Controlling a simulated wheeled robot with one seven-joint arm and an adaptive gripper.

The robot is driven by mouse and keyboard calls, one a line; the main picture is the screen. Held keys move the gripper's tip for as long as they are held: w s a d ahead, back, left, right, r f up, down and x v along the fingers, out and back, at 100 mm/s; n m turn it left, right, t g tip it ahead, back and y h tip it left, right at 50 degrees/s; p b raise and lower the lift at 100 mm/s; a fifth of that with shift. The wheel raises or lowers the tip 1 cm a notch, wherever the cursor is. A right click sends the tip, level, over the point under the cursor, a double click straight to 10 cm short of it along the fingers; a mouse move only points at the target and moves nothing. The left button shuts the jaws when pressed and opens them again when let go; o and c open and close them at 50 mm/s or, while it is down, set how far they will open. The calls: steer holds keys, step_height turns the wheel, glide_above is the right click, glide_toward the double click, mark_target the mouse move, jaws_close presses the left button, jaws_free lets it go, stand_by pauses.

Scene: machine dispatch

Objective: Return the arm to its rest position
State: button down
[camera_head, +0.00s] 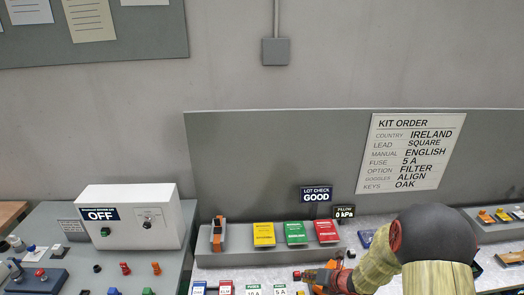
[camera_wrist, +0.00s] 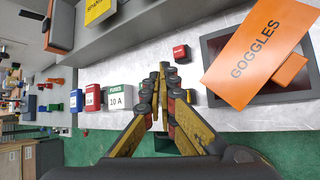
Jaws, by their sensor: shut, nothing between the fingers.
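My arm reaches in from the lower right of the head view, its dark rounded joint in front of the bench. My gripper (camera_head: 318,275) is low over the bench's front part, right of the small fuse boxes. In the wrist view my gripper (camera_wrist: 160,72) is shut, its fingertips together with nothing between them. Below it lie the pale bench top (camera_wrist: 140,50) and its front edge, with green floor beyond. The arm's lower links are partly out of view.
An orange GOGGLES card (camera_wrist: 262,50) lies over a dark tray (camera_wrist: 235,92) beside the gripper. The fuses box (camera_wrist: 117,97) and a small red block (camera_wrist: 180,53) are close by. A grey panel with a kit order sheet (camera_head: 411,151) stands behind. A white OFF control box (camera_head: 130,215) is left.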

steer(key=w+d+r+m+t+h+b, duration=0.1)
steer(key=w+d+r+m+h+b, duration=0.1)
steer(key=d+r+m+h+b, duration=0.4)
steer(key=s+d+r+m+h+b, duration=0.1)
steer(key=s+d+r+m+b, duration=0.1)
steer(key=s+r+m, duration=0.65)
steer(key=s+a+r+m+g+y+b, duration=0.1)
steer(key=s+a+m+b, duration=0.2)
steer(key=s+m, duration=0.6)
steer(key=s+a+r+m+g+y+b, duration=0.1)
steer(key=s+a+m+b, duration=0.3)
steer(key=s+m, duration=0.6)
steer(key=s+a+r+g, duration=0.1)
steer(key=s+a, duration=0.1)
steer(key=s, duration=0.3)
steer(key=shift+s+a+r, duration=0.2)
steer(key=shift+r, duration=0.1)
